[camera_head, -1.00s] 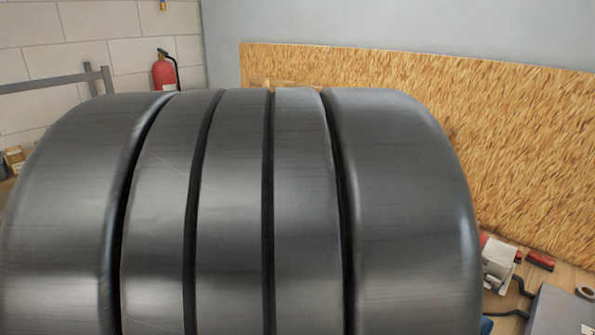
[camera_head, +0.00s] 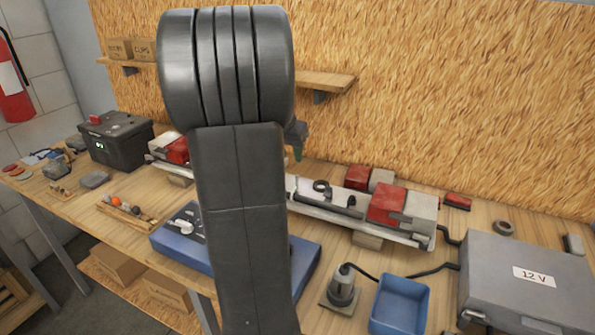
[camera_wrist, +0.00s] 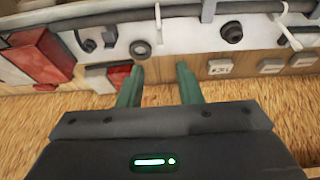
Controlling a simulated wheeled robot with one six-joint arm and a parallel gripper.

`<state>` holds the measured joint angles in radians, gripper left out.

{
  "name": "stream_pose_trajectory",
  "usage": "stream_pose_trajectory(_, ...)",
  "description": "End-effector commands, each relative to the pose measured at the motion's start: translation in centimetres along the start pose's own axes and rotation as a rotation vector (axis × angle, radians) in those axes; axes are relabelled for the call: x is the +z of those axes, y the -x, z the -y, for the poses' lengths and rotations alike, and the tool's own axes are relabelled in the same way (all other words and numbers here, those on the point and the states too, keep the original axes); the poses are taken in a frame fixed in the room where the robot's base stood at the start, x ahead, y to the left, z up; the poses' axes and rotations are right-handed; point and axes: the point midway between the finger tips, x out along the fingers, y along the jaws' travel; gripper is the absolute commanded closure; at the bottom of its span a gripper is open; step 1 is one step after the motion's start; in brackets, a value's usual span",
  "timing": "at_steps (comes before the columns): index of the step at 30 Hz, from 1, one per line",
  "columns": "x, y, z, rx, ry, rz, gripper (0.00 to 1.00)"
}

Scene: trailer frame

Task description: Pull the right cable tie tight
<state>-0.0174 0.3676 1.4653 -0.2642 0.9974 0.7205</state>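In the wrist view, a white cable tie (camera_wrist: 158,18) stands around a dark cable (camera_wrist: 105,18) near the top middle. A second white tie (camera_wrist: 285,32) is at the upper right, its tail angled outward. I cannot tell how tight either is. My gripper (camera_wrist: 160,76) has its two green fingers apart with nothing between them. The first tie lies beyond the gap, apart from the fingertips. In the head view, my gripper (camera_head: 298,148) shows only partly beside my arm, above the white trailer frame (camera_head: 315,190); the ties cannot be made out there.
Red-and-grey lamps (camera_head: 390,205) sit on the frame's right end. A shelf (camera_head: 325,80) juts from the wooden wall. My arm hides the frame's middle.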

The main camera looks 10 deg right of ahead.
Motion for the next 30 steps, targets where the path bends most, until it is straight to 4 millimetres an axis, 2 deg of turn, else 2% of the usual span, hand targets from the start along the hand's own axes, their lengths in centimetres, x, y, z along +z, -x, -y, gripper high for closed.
stream_pose_trajectory(1,0.1,-1.3,-0.1,0.004,0.000,0.006,0.68)
stream_pose_trajectory(6,0.1,-4.9,-0.1,0.004,0.001,0.005,0.68)
stream_pose_trajectory(12,0.1,-7.9,-0.1,0.002,0.002,0.003,0.68)
stream_pose_trajectory(18,0.1,-9.1,-0.1,0.001,0.001,0.002,0.68)
stream_pose_trajectory(26,0.1,-9.3,0.0,0.000,0.001,0.001,0.68)
stream_pose_trajectory(30,0.1,-9.2,0.0,0.000,0.001,0.001,0.92)
